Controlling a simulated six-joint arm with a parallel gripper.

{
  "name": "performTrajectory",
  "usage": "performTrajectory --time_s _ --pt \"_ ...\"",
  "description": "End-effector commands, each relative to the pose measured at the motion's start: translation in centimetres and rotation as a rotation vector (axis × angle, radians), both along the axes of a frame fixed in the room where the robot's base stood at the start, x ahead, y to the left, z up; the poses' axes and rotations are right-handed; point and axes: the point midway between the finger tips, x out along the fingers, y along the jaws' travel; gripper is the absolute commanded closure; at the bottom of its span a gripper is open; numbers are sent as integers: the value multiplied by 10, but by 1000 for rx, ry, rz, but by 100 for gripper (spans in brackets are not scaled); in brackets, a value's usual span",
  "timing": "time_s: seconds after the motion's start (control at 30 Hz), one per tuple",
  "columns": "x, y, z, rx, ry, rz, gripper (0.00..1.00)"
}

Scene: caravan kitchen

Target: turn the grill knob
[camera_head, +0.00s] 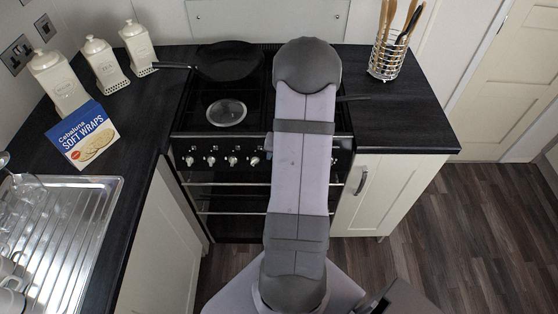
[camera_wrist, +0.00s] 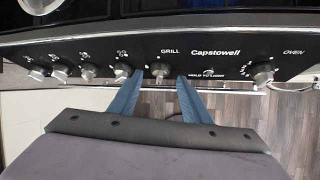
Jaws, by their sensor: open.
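The grill knob (camera_wrist: 160,70) is a silver knob under the word GRILL on the black control panel of the cooker (camera_head: 225,180). In the wrist view my gripper (camera_wrist: 158,78) has its two blue fingers apart, one to each side of the grill knob. The fingertips are close to the panel; I cannot tell whether they touch the knob. The left finger is near the neighbouring knob (camera_wrist: 122,71). In the head view my arm hides the middle of the panel and most of my gripper.
Several other silver knobs line the panel, with the oven knob (camera_wrist: 263,74) at the right. A frying pan (camera_head: 228,62) sits on the hob. A wraps box (camera_head: 84,135) and white canisters (camera_head: 100,65) stand on the left worktop; a utensil basket (camera_head: 388,58) stands on the right.

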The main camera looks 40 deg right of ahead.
Motion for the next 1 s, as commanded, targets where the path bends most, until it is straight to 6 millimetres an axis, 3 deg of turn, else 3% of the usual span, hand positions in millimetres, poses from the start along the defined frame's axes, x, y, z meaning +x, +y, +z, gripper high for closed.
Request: performTrajectory --time_s 0.2,0.57,0.77,1.0 --pt "9 -4 -20 0 0 -1 56" --pt "11 -4 -23 -1 -1 0 56" --pt "11 -4 -23 0 -1 -1 97" --pt "10 -5 -23 6 -7 -6 97"
